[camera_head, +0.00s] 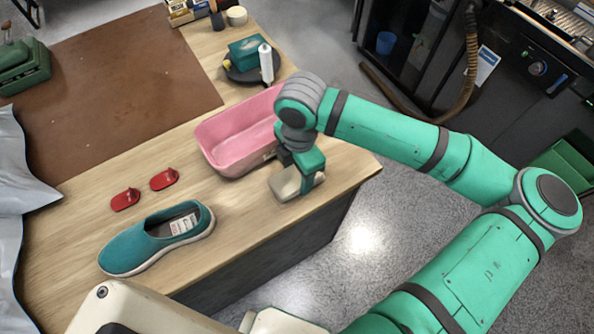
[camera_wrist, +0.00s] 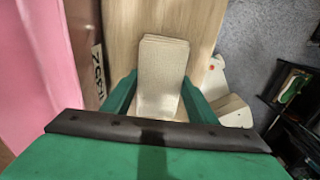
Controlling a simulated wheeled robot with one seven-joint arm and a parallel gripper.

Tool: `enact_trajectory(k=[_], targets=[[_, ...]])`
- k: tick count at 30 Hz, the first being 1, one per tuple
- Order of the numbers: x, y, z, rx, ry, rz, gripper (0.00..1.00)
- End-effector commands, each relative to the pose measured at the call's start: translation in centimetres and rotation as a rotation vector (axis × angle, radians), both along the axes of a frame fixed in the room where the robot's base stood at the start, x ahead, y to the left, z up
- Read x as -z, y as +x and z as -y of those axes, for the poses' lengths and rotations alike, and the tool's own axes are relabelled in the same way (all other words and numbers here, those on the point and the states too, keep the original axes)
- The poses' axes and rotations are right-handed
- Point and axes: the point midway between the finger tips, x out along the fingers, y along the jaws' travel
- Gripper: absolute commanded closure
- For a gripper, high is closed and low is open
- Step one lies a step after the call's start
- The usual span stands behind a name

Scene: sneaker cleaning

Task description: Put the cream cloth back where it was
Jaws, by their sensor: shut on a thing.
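The cream cloth (camera_head: 288,183) is a folded pad at the right end of the wooden table, beside the pink tub. My gripper (camera_head: 307,172) is over it, with the fingers pointing down. In the wrist view, the cream cloth (camera_wrist: 162,75) lies between the two green fingers of my gripper (camera_wrist: 160,98), which are shut on it. The cloth is at or just above the wood; I cannot tell if it touches. Its near end is hidden by my gripper.
The pink tub (camera_head: 228,150) stands just left of my gripper. A teal shoe (camera_head: 157,238) and two red items (camera_head: 163,179) lie further left. A dark round tray (camera_head: 240,76) with a teal box and white bottle is behind. The table edge is close on the right.

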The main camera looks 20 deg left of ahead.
Motion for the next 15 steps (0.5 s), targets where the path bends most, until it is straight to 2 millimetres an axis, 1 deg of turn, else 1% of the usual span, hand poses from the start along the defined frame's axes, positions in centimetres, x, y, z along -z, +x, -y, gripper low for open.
enact_trajectory(k=[2, 13, 14, 15], targets=[[0.58, -0.03, 0.03, 0.0, -0.001, -0.001, 0.69], [0.94, 0.01, 0.13, 0.003, 0.001, -0.001, 0.69], [0.9, 0.04, 0.14, 0.003, 0.0, 0.0, 0.4], [0.89, 0.03, 0.14, 0.003, 0.0, 0.0, 0.31]])
